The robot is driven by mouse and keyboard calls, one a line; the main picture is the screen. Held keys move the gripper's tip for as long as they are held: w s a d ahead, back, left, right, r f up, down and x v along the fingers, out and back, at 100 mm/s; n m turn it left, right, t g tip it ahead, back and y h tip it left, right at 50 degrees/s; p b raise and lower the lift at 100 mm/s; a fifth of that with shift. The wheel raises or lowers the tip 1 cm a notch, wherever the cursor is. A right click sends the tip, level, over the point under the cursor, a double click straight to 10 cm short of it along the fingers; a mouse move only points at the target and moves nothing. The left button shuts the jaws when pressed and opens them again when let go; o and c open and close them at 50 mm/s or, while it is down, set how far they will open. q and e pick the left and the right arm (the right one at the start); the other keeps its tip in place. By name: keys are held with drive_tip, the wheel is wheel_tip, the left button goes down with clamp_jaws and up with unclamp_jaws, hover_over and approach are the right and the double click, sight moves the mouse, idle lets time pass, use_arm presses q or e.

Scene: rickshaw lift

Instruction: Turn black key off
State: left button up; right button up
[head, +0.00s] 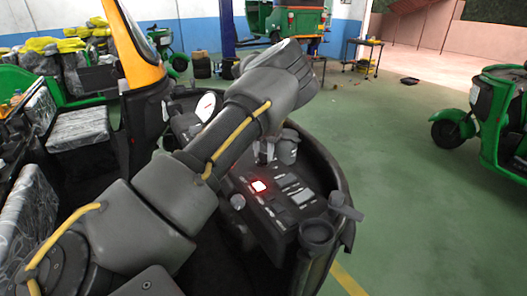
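My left arm comes in from the lower left and crosses above the dash. What looks like my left gripper (264,152) points down behind the forearm, near the panel's far end. Its fingers are mostly hidden, and no hold shows. My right gripper is out of view.
A dark cylinder (317,235) with a lever stands at the panel's near right, and a cup-like cylinder (288,147) at its far end. A yellow pillar (140,45) rises at left. Another green vehicle (500,115) is at right. Open green floor lies between.

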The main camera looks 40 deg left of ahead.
use_arm(q)
drive_tip(key=c, duration=0.5)
drive_tip(key=shift+o, duration=0.2)
drive_tip(key=shift+r+n+p, duration=0.2)
drive_tip(key=shift+n+p, duration=0.6)
drive_tip(key=shift+p, duration=0.15)
drive_tip(key=n+p, duration=0.1)
drive_tip(key=n, duration=0.1)
drive_tip(key=shift+n+p, duration=0.3)
drive_tip(key=shift+p, duration=0.05)
drive_tip(key=n+p, duration=0.1)
drive_tip(key=n, duration=0.2)
drive_tip(key=shift+f+n, duration=0.1)
drive_tip(key=shift+n, duration=0.2)
drive_tip(key=shift+n+p, duration=0.5)
drive_tip(key=shift+n, duration=1.6)
